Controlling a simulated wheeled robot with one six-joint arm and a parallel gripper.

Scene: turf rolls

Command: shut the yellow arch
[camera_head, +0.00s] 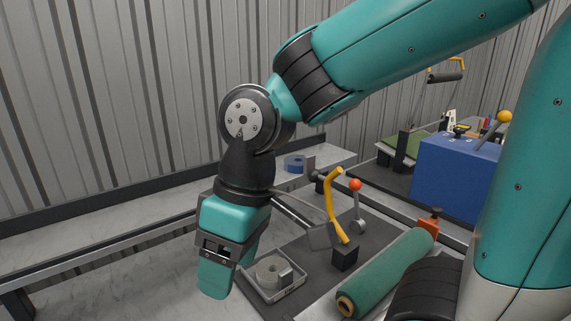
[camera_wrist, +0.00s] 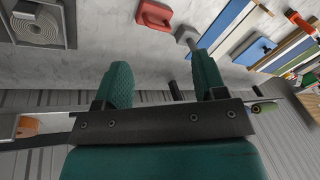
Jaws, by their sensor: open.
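A yellow curved bar (camera_head: 333,205), seen nearly edge-on, stands raised above the dark bench mat in the head view, near a black block (camera_head: 344,257). Another yellow arch-shaped bar (camera_head: 459,63) with a dark roller stands raised farther back at the right. I cannot tell which of the two is the arch named. My gripper (camera_head: 214,283) hangs to the left of the nearer bar, clear of it, fingers pointing down. In the wrist view my gripper (camera_wrist: 164,78) has its two green fingers wide apart with nothing between them. I cannot make out a yellow arch between them there.
A red-knobbed lever (camera_head: 356,202) stands right beside the nearer bar. A green turf roll (camera_head: 388,270) lies in front to the right. A blue box (camera_head: 450,170) stands at the right.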

